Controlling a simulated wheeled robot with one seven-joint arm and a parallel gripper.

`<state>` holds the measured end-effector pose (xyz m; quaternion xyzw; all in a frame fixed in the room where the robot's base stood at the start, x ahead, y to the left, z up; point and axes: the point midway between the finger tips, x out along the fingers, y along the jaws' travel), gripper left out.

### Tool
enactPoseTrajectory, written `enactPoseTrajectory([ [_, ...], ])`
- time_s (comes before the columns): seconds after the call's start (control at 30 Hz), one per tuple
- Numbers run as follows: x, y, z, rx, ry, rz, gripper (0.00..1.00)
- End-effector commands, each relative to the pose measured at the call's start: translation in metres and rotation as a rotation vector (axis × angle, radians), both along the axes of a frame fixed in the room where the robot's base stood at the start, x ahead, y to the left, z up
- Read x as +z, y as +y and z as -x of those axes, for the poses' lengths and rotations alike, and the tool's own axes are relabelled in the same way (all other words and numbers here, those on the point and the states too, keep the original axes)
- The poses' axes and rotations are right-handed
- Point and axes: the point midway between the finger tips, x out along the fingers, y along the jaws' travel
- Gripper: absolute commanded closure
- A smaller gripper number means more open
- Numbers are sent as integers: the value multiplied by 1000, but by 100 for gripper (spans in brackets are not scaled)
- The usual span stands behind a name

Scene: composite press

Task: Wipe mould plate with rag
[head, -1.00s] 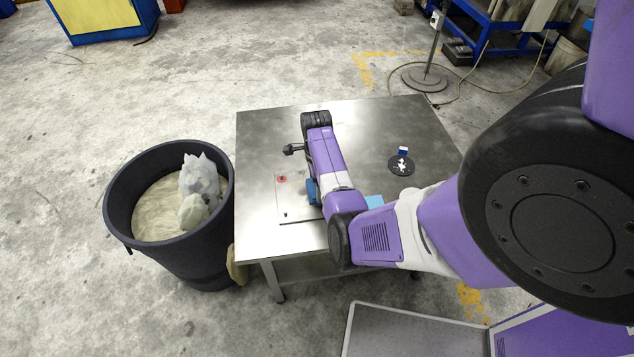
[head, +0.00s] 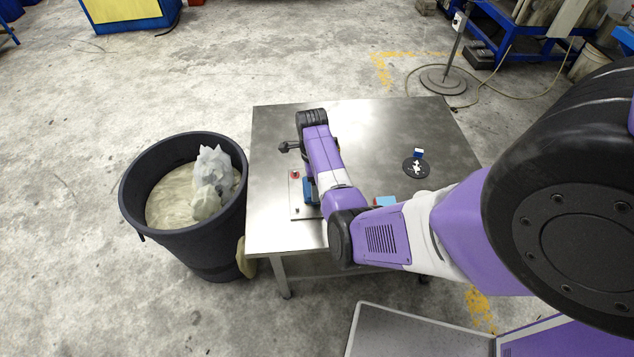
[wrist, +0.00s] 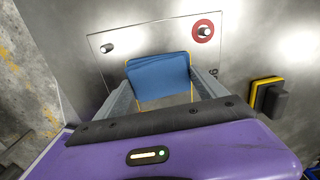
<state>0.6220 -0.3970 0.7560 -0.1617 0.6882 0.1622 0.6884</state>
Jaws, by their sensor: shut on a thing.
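The mould plate (head: 297,207) is a thin metal sheet lying on the left part of the steel table. In the head view the rag (head: 308,190) peeks out left of my arm, which hides the fingers and part of the plate.
The steel table (head: 370,125) is mostly clear at the back. A black disc (head: 408,172) with white bits and a small blue item lies to the right. A light-blue item (head: 385,202) is beside my arm. A black bin (head: 200,245) holding pale waste stands left of the table.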

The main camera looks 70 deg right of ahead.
Motion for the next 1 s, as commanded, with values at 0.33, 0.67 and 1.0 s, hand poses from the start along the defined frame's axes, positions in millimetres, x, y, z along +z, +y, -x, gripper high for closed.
enactPoseTrajectory([
  [0.33,-3,8,-16,2,0,-3,64],
  [0.67,4,9,-16,2,1,-4,64],
  [1.0,38,8,-16,1,0,-1,64],
])
